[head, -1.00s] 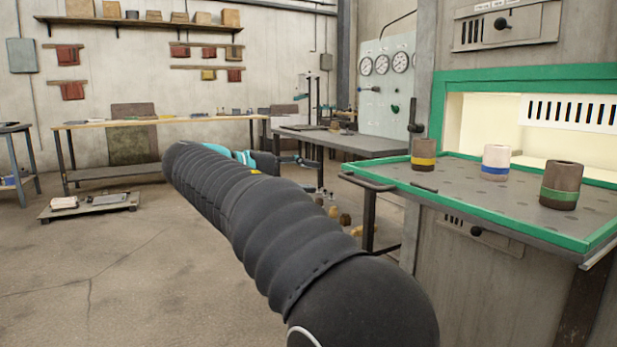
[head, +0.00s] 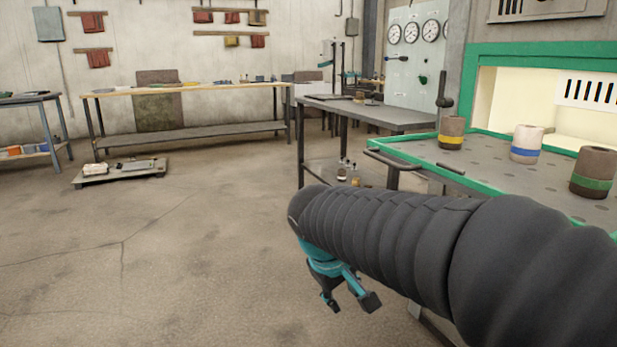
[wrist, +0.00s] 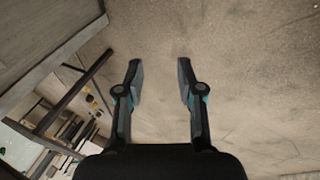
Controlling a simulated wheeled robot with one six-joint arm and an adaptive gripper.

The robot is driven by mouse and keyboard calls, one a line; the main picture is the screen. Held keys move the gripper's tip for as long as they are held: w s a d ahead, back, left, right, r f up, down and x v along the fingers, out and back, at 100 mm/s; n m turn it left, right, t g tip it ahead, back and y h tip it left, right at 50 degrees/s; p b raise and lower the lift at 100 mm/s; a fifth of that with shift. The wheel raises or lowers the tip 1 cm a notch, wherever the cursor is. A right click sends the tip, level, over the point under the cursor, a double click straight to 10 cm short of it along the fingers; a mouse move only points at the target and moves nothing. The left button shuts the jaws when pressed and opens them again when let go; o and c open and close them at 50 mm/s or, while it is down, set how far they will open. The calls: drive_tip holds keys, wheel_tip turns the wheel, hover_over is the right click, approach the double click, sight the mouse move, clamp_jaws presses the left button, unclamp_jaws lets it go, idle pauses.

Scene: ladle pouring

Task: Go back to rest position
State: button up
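My gripper (head: 350,303) hangs below the end of my black-sleeved arm in the head view, over bare floor. In the wrist view my gripper (wrist: 159,82) has its two fingers spread apart, with only concrete floor between them. It is open and holds nothing. Part of its upper body is hidden by the arm sleeve in the head view.
A green-edged table (head: 408,156) at right bears three cups: yellow-banded (head: 452,132), blue-banded (head: 526,143) and green-banded (head: 592,172). A grey workbench (head: 385,115) stands behind. A low pallet (head: 120,172) lies at left. The floor (head: 170,260) at left is clear.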

drive_tip(key=s+d+r+m+t+y+p, duration=0.1)
drive_tip(key=s+d+m+p, duration=0.1)
drive_tip(key=s, duration=0.6)
drive_tip(key=s+d+r+m+y+p, duration=0.1)
drive_tip(key=s+d+r+m+p, duration=0.1)
drive_tip(key=s+d, duration=0.5)
drive_tip(key=s+m+p, duration=0.1)
drive_tip(key=s+m, duration=0.1)
drive_tip(key=shift+s+d+r+t+y+p, duration=0.2)
drive_tip(key=shift+s+d+t+y+p, duration=0.1)
drive_tip(key=shift+t, duration=0.1)
